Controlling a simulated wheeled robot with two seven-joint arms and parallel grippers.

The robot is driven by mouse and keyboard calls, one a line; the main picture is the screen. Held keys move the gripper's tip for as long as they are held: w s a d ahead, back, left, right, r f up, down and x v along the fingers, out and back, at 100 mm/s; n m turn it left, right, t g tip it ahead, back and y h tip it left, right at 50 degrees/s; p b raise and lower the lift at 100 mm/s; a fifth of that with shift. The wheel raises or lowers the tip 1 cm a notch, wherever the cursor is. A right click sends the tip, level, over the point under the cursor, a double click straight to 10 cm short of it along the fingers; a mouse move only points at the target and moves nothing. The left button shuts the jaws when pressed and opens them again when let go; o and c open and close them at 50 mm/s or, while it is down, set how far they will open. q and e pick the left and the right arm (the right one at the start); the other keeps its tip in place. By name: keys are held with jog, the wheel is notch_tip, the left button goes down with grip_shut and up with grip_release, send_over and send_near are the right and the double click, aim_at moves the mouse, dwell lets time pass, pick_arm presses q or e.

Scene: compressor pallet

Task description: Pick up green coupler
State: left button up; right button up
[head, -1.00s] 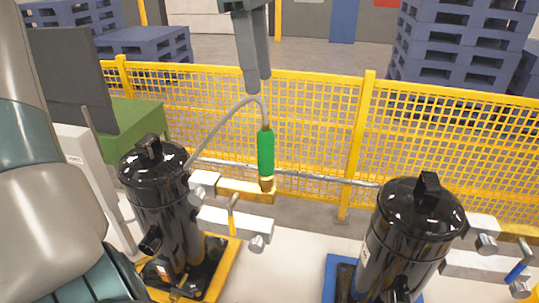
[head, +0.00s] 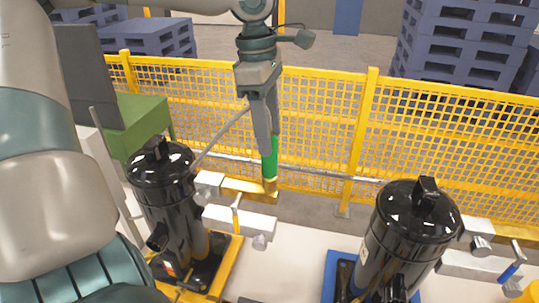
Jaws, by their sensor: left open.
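The green coupler (head: 271,160) stands upright with its brass lower end on a yellow bracket (head: 236,187) beside the left black compressor. My right gripper is not in view.
The left black compressor (head: 163,185) stands on a yellow base, the right one (head: 412,230) on a blue base. White blocks with valve handles (head: 238,218) sit close below the bracket. A yellow mesh fence (head: 320,125) runs behind. Blue pallets (head: 465,50) are stacked beyond it.

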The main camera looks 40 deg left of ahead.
aim_at(275, 178)
pick_arm(q)
jog(key=shift+d+f, duration=0.1)
jog(key=shift+f, duration=0.5)
jog(key=shift+s+d+f+p, duration=0.1)
jog(key=shift+f+p, duration=0.5)
jog(key=shift+p, duration=0.25)
notch_tip(275, 178, down, 3)
jog(key=shift+d+r+p, duration=0.1)
jog(key=shift+p, duration=0.6)
jog(key=shift+d+f, duration=0.1)
jog(key=shift+f, duration=0.5)
